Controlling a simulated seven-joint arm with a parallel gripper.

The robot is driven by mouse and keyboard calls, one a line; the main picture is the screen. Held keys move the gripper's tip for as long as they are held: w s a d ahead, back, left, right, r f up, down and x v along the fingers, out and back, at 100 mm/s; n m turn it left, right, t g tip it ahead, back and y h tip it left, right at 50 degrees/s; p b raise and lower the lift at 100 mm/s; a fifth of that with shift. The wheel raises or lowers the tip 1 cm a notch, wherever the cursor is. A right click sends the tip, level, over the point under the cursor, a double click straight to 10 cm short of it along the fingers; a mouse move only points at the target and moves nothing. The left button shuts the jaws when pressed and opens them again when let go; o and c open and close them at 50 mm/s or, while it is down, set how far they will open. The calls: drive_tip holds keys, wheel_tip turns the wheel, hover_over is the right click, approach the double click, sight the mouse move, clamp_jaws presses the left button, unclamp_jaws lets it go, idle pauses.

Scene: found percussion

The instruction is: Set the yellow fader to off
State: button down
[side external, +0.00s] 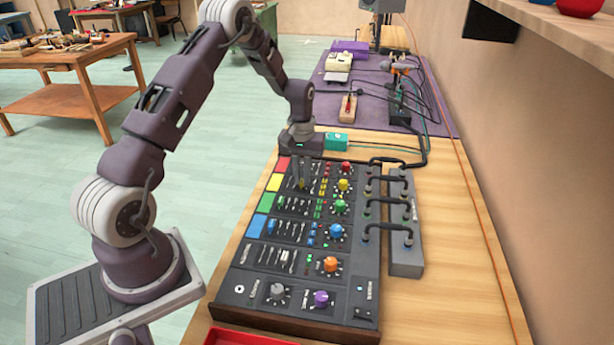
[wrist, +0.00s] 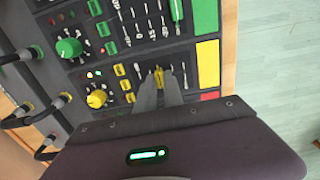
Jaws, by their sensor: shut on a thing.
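The mixing panel (side external: 256,289) lies on the wooden bench, with rows marked by red, yellow, green and blue patches. The yellow patch (side external: 275,182) also shows in the wrist view (wrist: 208,62). My gripper (side external: 303,187) reaches down onto the yellow row from above. In the wrist view, my gripper's fingertips (wrist: 159,76) are shut on the small yellow fader (wrist: 159,74), which they partly hide. Its exact place along its slot is hard to read. The yellow knob (side external: 343,184) is on the same row, also seen in the wrist view (wrist: 97,98).
The green fader (wrist: 177,10) is in the neighbouring row. A grey box with black cables (side external: 405,255) stands right of the panel. A teal box (side external: 337,141) is just behind it. A red tray (side external: 250,338) lies at the front edge.

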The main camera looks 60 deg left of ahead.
sight(287, 183)
drive_tip(key=s+a, duration=0.3)
drive_tip(key=shift+a, duration=0.1)
drive_tip(key=shift+s, duration=0.1)
drive_tip(key=c, duration=1.5)
unclamp_jaws()
drive_tip(key=shift+o, duration=0.2)
drive_tip(key=shift+r, duration=0.25)
wheel_tip(287, 183, up, 7)
drive_tip(key=shift+f, duration=0.15)
